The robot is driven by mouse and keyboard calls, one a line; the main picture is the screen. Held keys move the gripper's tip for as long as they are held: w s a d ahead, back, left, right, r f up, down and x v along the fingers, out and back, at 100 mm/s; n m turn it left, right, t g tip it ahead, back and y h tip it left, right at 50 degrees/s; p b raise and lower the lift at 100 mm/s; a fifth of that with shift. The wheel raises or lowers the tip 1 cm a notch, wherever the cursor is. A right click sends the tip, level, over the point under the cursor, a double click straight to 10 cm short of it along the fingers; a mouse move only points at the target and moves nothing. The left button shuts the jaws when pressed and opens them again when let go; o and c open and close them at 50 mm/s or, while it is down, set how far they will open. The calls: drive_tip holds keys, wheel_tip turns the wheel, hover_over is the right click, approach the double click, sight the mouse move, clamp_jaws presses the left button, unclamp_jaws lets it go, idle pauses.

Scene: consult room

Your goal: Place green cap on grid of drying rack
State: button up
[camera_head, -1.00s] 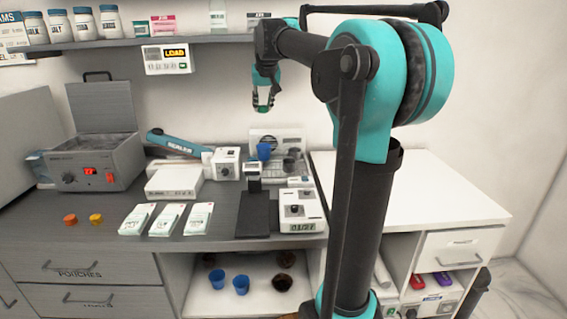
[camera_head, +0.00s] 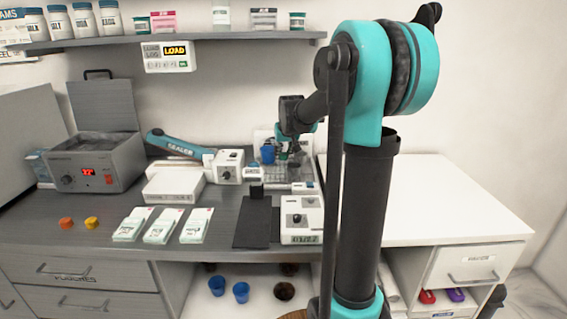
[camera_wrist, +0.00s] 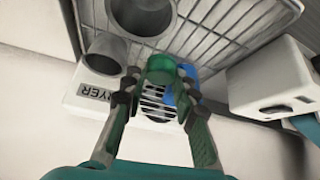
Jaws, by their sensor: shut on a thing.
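The green cap (camera_wrist: 160,68) is held between the fingertips of my gripper (camera_wrist: 158,88) in the wrist view. In the head view my gripper (camera_head: 290,150) is at the back of the counter, over the drying rack, and is small and partly hidden. The rack's wire grid (camera_wrist: 222,30) lies just beyond the cap in the wrist view. I cannot tell whether the cap touches it. A blue cup (camera_wrist: 184,84) stands close behind the right finger; it also shows in the head view (camera_head: 267,154).
Grey cups (camera_wrist: 104,50) sit on the rack close to the left of the cap. The dryer's labelled body (camera_wrist: 97,93) and a white boxy device (camera_wrist: 270,78) are nearby. Orange (camera_head: 66,223) and yellow (camera_head: 91,223) caps lie at the counter's left front. The white countertop (camera_head: 430,205) is clear.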

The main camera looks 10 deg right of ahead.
sight(284, 159)
drive_tip(key=shift+f, duration=2.1)
drive_tip(key=shift+f, duration=0.1)
drive_tip(key=o, duration=1)
drive_tip(key=v, duration=1.2)
